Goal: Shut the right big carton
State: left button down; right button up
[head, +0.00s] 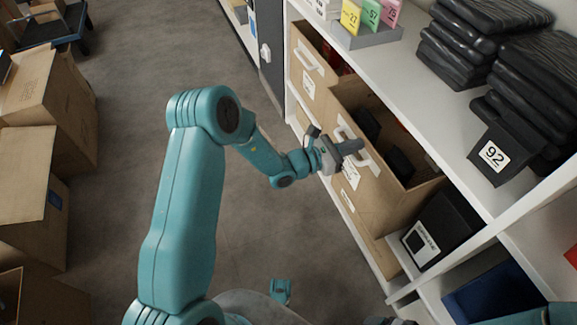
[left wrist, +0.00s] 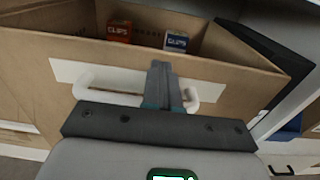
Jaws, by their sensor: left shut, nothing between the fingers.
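The right big carton (head: 372,208) is a brown box standing out from the white shelf, open at the top, with dark items inside. Its front carries a white handle (head: 368,160) with a pale label. My left gripper (head: 354,147) is shut and empty at this front, by the handle. In the left wrist view its closed fingers (left wrist: 161,85) point at the carton front (left wrist: 225,85) and overlap the white handle (left wrist: 191,100). I cannot tell whether they touch it. My right gripper is not in view.
Another brown carton (head: 308,72) with a handle stands farther along the shelf. A black box (head: 430,228) with a label sits on the near side. Black stacked packs lie on the shelf top. Brown cartons (head: 25,180) stand at left. The grey floor between is clear.

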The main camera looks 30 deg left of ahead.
pick_arm(q)
jog(key=x, duration=0.6)
jog(key=shift+b, duration=0.4)
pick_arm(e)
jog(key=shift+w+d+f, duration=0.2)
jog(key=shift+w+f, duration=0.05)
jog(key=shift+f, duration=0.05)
pick_arm(q)
jog(key=shift+d+r, duration=0.15)
jog(key=shift+r, duration=0.1)
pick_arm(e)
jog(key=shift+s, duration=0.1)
